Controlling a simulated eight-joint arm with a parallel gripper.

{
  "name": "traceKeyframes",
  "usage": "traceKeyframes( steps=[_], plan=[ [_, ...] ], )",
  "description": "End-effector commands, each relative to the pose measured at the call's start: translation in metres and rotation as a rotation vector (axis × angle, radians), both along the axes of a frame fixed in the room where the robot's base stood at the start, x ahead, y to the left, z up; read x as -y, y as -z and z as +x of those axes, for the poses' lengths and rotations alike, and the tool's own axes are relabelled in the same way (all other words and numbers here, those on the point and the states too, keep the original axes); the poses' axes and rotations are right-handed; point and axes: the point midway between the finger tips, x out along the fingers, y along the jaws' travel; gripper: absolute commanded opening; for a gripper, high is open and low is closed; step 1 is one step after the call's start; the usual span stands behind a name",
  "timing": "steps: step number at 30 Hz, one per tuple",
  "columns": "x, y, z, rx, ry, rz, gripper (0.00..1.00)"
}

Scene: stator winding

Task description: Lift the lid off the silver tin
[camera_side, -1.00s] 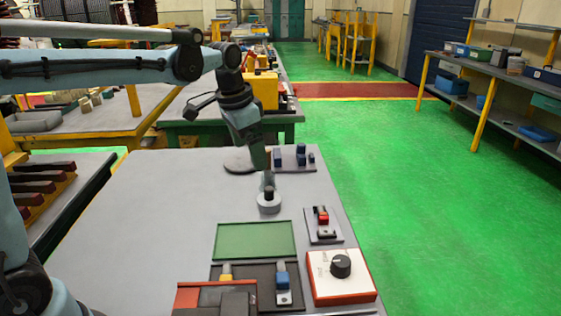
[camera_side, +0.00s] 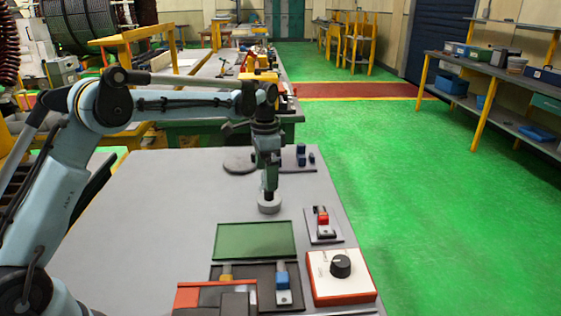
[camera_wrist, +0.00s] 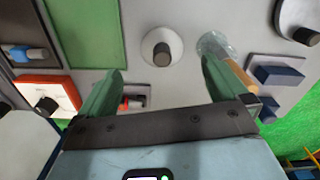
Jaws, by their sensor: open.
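The silver tin (camera_side: 269,208) is a small pale round can standing on the grey bench. Its lid has a dark round knob (camera_wrist: 162,54), seen from above in the wrist view, where the pale lid (camera_wrist: 148,46) shows around it. The lid sits on the tin. My gripper (camera_side: 269,190) points down just above the tin and hides its knob in the side view. In the wrist view my gripper (camera_wrist: 163,76) is open, its two green fingers well apart, with the knob lying between and slightly beyond the fingertips. Nothing is held.
A clear glass holder with a tan stick (camera_wrist: 238,74) stands close beside the tin, near one finger. A green mat (camera_side: 254,240), a small plate with a red part (camera_side: 323,219) and a white box with a black dial (camera_side: 340,266) lie nearer. Blue blocks (camera_side: 301,156) stand behind.

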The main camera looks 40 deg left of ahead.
Motion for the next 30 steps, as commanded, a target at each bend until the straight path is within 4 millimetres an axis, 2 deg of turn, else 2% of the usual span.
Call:
traceKeyframes(
  steps=[3, 8, 18, 27, 30],
  plan=[
    [0.0, 0.013, 0.0, 0.0, 0.0, 0.0, 1.0],
    [0.001, 0.022, 0.001, 0.0, 0.0, 0.0, 1.0],
    [0.002, 0.065, 0.006, 0.001, -0.001, -0.001, 1.0],
    [0.002, 0.069, 0.006, 0.001, -0.001, -0.001, 1.0],
    [0.002, 0.069, 0.006, 0.001, -0.001, -0.001, 0.85]
  ],
)
